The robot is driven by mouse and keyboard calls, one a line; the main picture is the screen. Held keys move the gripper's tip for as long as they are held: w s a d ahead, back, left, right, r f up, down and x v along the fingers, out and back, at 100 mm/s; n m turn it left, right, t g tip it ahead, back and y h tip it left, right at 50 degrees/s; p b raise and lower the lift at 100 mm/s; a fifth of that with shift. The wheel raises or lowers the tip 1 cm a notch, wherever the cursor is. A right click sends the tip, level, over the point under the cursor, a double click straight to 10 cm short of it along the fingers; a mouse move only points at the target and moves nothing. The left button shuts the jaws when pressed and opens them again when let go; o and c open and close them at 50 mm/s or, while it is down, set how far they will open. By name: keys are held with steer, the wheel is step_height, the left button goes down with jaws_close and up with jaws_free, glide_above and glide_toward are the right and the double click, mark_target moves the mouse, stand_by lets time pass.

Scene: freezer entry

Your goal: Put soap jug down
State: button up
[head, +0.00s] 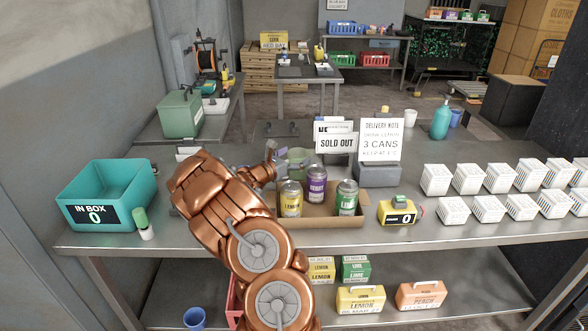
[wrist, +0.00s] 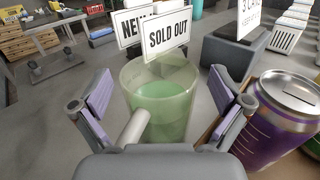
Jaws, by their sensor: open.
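The soap jug is a pale green see-through jug (head: 297,160) with green liquid in it, at the back of the steel table, behind the can tray. In the wrist view the jug (wrist: 160,88) is upright, with its pale handle toward me. My gripper (head: 274,158) is at the jug's left in the head view. In the wrist view my gripper (wrist: 165,100) is open, with one purple-padded finger on each side of the jug. The jug's base is hidden, so I cannot see how it rests.
A cardboard tray (head: 325,222) with lemon, purple and lime cans stands just in front. A purple can (wrist: 275,122) is close to my right finger. Sold-out (head: 337,142) and delivery-note signs (head: 381,139) stand behind. A teal in-box (head: 110,190) is left; white cartons (head: 468,178) are right.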

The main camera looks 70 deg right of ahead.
steer(key=c, duration=1.8)
